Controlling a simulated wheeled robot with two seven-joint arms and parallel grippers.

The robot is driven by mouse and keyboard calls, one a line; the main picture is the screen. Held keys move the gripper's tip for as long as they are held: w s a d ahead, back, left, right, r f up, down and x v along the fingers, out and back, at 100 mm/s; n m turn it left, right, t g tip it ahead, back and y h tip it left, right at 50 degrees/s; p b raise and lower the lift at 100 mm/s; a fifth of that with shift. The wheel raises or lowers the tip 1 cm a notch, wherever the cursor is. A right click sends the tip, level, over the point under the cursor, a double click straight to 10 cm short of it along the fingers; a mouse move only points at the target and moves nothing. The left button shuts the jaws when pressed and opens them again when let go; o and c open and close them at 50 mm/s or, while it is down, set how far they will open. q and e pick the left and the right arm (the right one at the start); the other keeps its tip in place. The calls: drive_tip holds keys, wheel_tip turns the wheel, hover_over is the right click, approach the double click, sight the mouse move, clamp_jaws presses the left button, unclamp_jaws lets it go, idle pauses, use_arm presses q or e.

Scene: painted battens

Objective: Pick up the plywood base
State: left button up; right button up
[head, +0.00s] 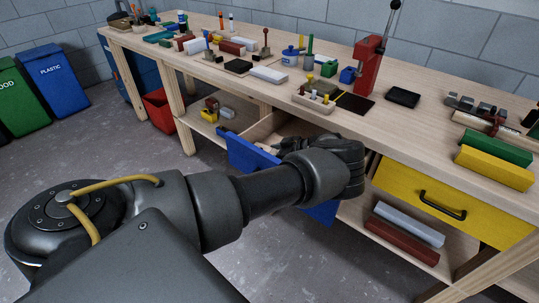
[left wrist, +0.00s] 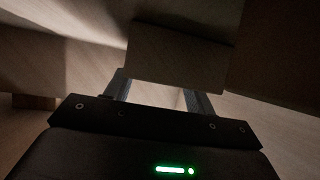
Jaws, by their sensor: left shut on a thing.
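My left arm reaches into the open blue drawer (head: 248,155) under the bench in the head view. Its hand covers much of the drawer, and its fingertips are hidden there. In the left wrist view my left gripper (left wrist: 160,97) has its two fingers on either side of a pale wooden piece, which looks like the plywood base (left wrist: 178,62). The gripper is shut on it. The view is dark, and I cannot tell whether the piece touches the drawer floor. My right gripper is not in view.
The workbench top (head: 440,120) above carries many blocks and tools, with a red press (head: 368,65) near its middle. A yellow drawer (head: 450,205) is shut at the right. Battens (head: 405,225) lie on the shelf below. Bins (head: 52,78) stand on the left; the floor between is clear.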

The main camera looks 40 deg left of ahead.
use_arm(q)
drive_tip(key=shift+c, duration=0.4)
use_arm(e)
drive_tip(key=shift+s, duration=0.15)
use_arm(q)
drive_tip(key=shift+r, duration=0.6)
wheel_tip(320, 180, up, 5)
drive_tip(key=shift+f+p, duration=0.15)
drive_tip(key=shift+p, duration=0.4)
wheel_tip(320, 180, up, 4)
drive_tip(key=p, duration=0.4)
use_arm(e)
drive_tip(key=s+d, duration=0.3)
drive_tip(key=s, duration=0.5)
use_arm(q)
wheel_tip(320, 180, up, 8)
drive_tip(key=p, duration=0.8)
hover_over(273, 153)
drive_tip(key=shift+s+d, duration=0.1)
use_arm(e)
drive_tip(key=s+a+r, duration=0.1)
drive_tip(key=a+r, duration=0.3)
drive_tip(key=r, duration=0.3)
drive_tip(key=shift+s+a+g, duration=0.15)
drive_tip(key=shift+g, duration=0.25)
